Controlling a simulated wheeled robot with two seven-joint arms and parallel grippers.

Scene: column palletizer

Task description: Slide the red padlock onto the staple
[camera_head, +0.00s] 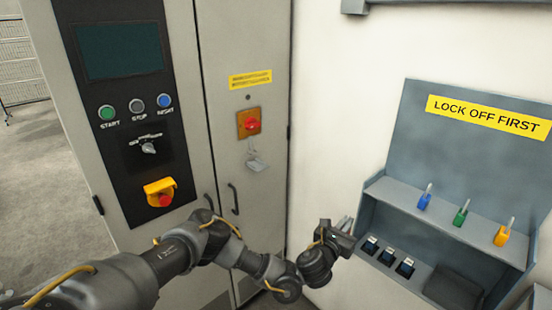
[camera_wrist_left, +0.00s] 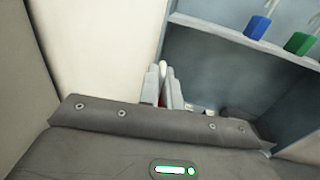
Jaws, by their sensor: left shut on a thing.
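My left gripper (camera_head: 346,226) is in front of the lockout station's left side, apart from the cabinet. In the left wrist view its fingers (camera_wrist_left: 164,88) are closed together. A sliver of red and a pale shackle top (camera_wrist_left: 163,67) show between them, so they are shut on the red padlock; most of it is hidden. The grey staple piece (camera_head: 257,161) hangs below the red switch (camera_head: 252,124) on the cabinet door, up and left of the gripper. Its exact opening is too small to tell. My right gripper is not in view.
The lockout station (camera_head: 420,120) holds blue (camera_head: 424,201), green (camera_head: 460,217) and yellow (camera_head: 500,238) padlocks on its shelf. Dark tagged items (camera_head: 388,256) sit below. The cabinet has door handles (camera_head: 233,198) and a yellow-red stop button (camera_head: 161,195). White wall separates cabinet and station.

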